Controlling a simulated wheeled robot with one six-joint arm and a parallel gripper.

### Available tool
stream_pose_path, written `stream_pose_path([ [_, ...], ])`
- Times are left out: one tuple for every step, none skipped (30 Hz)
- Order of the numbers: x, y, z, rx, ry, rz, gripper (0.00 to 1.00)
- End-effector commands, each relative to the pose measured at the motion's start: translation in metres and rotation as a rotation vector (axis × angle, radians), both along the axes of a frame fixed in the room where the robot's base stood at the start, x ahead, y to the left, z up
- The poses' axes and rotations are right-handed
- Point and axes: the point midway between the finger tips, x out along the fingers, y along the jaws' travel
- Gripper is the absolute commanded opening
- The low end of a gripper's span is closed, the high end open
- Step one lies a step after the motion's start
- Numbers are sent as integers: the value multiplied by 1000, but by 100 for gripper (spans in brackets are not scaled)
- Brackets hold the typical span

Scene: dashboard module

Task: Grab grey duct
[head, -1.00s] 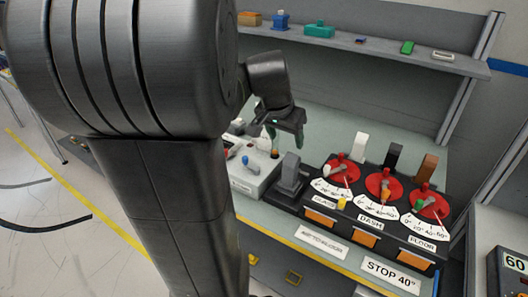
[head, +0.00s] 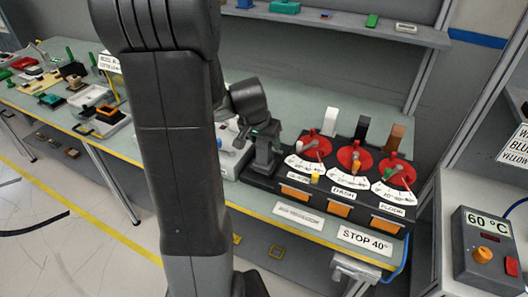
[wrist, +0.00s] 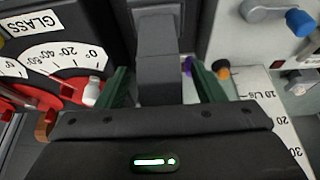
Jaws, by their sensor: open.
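The grey duct (wrist: 158,35) is an upright grey block that stands between my gripper's two green fingers (wrist: 159,68) in the wrist view. The fingers are open, one on each side of it, with a visible gap at each side. In the head view my gripper (head: 266,134) is directly over the duct (head: 263,162), at the left end of the black dashboard module (head: 270,186). The gripper hides part of the duct there.
Red dials (head: 350,157) with white scales sit right of the duct. White (head: 330,120), black (head: 361,127) and brown (head: 394,137) uprights stand behind them. A light grey box with a blue-knobbed lever (wrist: 299,21) is close on the other side.

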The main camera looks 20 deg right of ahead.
Motion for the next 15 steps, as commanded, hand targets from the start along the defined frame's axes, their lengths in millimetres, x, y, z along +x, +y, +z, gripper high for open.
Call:
stream_pose_path([
  [1,-2,-5,2,3,0,62],
  [2,-2,-7,1,2,1,62],
  [2,-3,-10,0,2,1,62],
  [3,-3,-11,1,1,1,62],
  [3,-4,-12,1,1,1,62],
  [3,-4,-13,1,-1,0,62],
  [4,-4,-13,1,-1,0,62],
  [4,-4,-13,0,-1,0,62],
  [4,-4,-13,0,-1,0,62],
  [4,-4,-13,0,-1,0,62],
  [4,-4,-13,0,-1,0,62],
  [4,-4,-13,0,-1,0,62],
  [4,-4,-13,0,-1,0,58],
  [4,-4,-13,0,-1,0,52],
  [4,-4,-13,0,-1,1,44],
])
